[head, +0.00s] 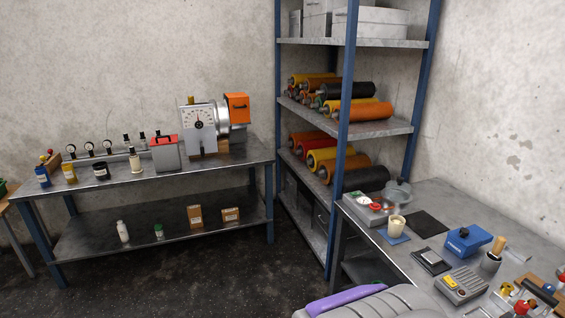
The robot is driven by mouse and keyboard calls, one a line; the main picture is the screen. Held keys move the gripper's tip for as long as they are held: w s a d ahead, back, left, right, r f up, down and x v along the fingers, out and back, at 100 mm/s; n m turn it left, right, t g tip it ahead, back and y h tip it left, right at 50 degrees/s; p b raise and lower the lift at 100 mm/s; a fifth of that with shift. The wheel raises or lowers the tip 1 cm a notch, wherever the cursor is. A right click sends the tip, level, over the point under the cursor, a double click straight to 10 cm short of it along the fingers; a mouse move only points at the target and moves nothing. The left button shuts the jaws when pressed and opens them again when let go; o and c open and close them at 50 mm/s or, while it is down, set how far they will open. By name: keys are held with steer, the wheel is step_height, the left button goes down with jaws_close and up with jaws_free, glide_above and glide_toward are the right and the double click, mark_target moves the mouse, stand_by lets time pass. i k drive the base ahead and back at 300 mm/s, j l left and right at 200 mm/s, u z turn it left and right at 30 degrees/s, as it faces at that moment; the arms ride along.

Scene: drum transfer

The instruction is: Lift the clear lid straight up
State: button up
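A pale grey, rounded piece with a small knob on top (398,190) stands at the back left of the right-hand bench. It looks partly see-through and may be the clear lid, but it is too small to tell or to see what is under it. I cannot tell whether this jar has a clear cover. My gripper is not in view.
The right-hand bench (455,203) holds a grey unit with a red button (369,207), a dark mat (427,223), a blue device (468,240) and a grey box with yellow (461,285). A blue-post shelf (345,150) with rollers stands behind. Dark floor (220,285) is open at left.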

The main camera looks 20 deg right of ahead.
mark_target(398, 192)
steer(key=i+z, duration=0.15)
steer(key=i, duration=0.35)
steer(key=i+j+z, duration=0.15)
steer(key=i, duration=0.35)
steer(key=i+j+z, duration=0.15)
steer(key=i, duration=0.35)
